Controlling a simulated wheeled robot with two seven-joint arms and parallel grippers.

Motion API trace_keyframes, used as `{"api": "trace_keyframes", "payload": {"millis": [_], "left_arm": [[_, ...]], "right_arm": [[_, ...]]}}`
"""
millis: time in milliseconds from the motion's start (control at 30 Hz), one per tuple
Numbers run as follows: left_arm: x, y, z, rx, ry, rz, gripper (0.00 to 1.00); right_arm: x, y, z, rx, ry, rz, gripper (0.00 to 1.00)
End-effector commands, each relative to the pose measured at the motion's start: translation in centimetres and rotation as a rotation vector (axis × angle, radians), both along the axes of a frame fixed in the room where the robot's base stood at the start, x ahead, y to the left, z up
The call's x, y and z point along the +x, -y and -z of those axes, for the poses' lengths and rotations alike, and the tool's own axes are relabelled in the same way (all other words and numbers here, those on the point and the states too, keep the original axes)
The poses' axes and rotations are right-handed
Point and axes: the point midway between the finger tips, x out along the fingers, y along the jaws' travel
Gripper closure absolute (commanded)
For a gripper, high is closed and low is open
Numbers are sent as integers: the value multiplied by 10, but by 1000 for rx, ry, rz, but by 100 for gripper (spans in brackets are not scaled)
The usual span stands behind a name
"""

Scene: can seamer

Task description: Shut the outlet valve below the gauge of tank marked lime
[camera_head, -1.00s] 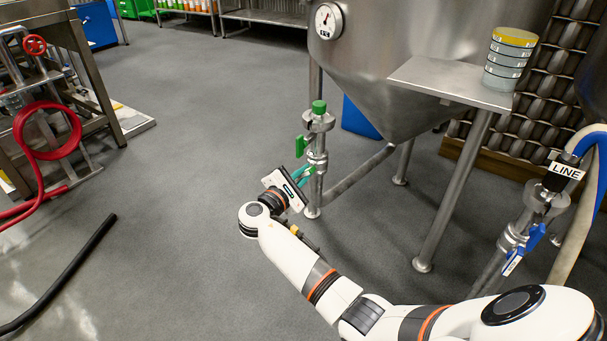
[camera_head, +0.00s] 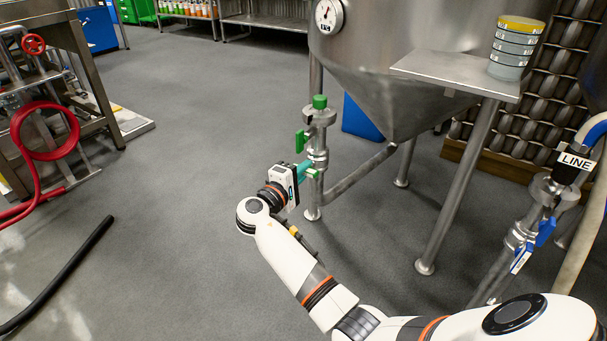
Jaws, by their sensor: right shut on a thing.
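The steel tank (camera_head: 385,60) has a cone bottom and a round gauge (camera_head: 328,16) with a small label under it, too small to read surely. Below stands an outlet pipe with a green cap (camera_head: 319,102), an upper green lever (camera_head: 300,141) hanging down, and a lower green handle (camera_head: 313,173). My right gripper (camera_head: 304,170), with teal fingers, is shut on the lower handle, left of the pipe. The fingers hide part of the handle, so its exact angle is unclear. My left gripper is out of view.
A steel shelf (camera_head: 440,72) with stacked round containers (camera_head: 512,48) juts out at right. A black hose (camera_head: 60,275) lies at left. The middle floor is clear.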

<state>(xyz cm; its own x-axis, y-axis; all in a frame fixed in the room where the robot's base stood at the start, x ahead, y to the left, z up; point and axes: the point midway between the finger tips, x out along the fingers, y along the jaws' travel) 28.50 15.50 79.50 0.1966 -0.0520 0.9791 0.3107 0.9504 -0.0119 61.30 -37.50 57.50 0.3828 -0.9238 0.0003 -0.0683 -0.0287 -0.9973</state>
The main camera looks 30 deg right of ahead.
Motion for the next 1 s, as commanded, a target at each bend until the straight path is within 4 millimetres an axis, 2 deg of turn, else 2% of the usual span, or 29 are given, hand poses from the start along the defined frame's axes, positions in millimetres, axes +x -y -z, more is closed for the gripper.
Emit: {"api": "trace_keyframes", "payload": {"millis": [233,733,767,867,1000], "left_arm": [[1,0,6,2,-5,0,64],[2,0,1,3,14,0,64],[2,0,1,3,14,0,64],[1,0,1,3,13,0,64],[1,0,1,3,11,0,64]], "right_arm": [[-1,0,2,31,66,1,100],[-1,0,2,38,82,1,100],[-1,0,2,38,82,1,84],[-1,0,1,37,82,1,67],[0,0,1,36,81,1,67]]}}
